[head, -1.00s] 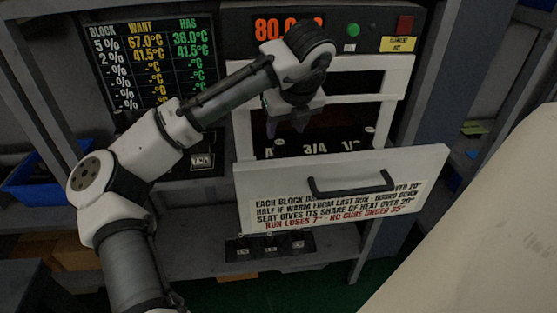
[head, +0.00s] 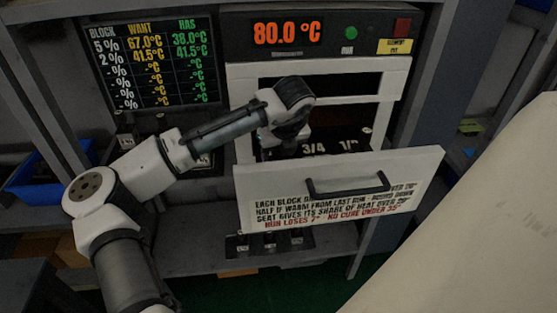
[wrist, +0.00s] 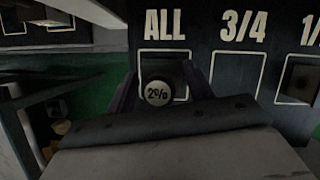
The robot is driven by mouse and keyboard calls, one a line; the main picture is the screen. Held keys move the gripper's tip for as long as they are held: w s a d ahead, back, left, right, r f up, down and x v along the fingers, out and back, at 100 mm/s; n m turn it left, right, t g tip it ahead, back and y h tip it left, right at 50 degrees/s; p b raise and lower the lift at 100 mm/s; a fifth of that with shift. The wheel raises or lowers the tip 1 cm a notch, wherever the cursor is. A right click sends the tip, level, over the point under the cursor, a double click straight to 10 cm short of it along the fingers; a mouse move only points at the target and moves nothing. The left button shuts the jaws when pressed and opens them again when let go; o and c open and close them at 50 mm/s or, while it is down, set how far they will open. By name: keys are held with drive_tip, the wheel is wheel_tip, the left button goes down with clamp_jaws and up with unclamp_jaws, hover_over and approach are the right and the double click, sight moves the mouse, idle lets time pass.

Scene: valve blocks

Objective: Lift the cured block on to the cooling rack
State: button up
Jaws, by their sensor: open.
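The block marked 2% (wrist: 158,92) sits in the seat labelled ALL in the wrist view. Its round pale top faces the camera. My gripper (wrist: 162,82) is open, with a dark finger on each side of this block. I cannot tell whether the fingers touch it. In the head view my gripper is low inside the open oven, mostly hidden by my wrist and the drawer front. The board (head: 112,60) lists 2% with want 41.5 and has 41.5, and 5% with want 67.0 and has 38.0. I cannot tell for sure which holder is the cooling rack.
The white drawer front (head: 415,170) with a black handle (head: 348,187) stands in front of the seats. The oven display (head: 287,32) reads 80.0 °C. Another block (wrist: 302,78) is at the right seat. A dark holder (head: 270,246) with small labelled pieces is on the lower shelf.

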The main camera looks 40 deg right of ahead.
drive_tip(key=c, duration=1.1)
clamp_jaws()
drive_tip(key=shift+r, duration=0.1)
